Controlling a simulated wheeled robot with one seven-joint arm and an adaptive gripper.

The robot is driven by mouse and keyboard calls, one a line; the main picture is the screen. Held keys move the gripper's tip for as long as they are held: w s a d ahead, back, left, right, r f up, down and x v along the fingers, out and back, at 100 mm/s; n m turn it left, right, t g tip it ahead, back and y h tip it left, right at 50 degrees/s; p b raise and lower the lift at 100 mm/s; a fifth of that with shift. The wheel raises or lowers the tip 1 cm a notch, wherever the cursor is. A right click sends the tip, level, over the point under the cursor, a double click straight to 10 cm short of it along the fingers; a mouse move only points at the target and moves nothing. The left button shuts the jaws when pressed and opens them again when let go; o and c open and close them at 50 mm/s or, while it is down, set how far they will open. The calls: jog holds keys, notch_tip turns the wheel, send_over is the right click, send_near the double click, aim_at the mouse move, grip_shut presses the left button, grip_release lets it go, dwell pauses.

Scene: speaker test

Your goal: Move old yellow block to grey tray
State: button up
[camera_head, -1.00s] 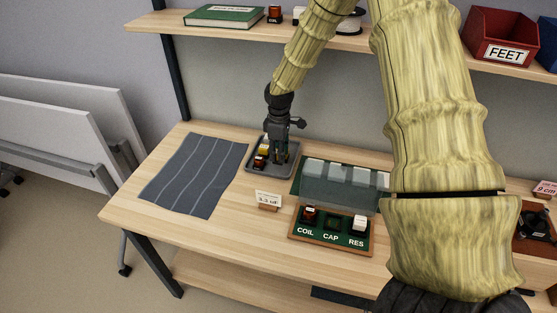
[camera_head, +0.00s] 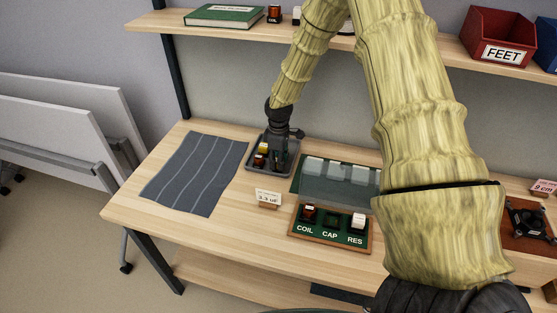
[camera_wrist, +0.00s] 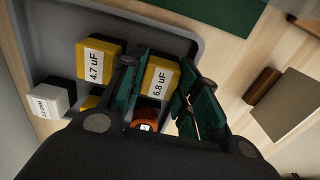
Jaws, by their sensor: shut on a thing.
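The grey tray (camera_head: 268,174) stands on the bench below the shelf. My gripper (camera_head: 280,158) is down at its right part. In the wrist view my gripper (camera_wrist: 165,98) has its green-padded fingers on either side of a yellow block labelled 6.8 uF (camera_wrist: 158,80) and is shut on it. The block is over or in the tray; whether it touches the floor is unclear. A yellow block labelled 4.7 uF (camera_wrist: 97,62) lies in the tray to its left. Another yellow block (camera_wrist: 89,102) shows partly below that. The CAP slot (camera_head: 331,224) of the green board looks empty.
The tray also holds a white block (camera_wrist: 54,98) and an orange-topped coil block (camera_wrist: 146,117). The green board (camera_head: 318,246) has blocks at COIL and RES. A 3.3 uF card (camera_head: 268,197) stands before the tray. A striped mat (camera_head: 195,175) lies left.

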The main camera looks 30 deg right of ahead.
jog(key=o, duration=0.7)
jog(key=shift+c, duration=0.2)
jog(key=shift+r+b, duration=0.9)
jog(key=shift+r, duration=2.95)
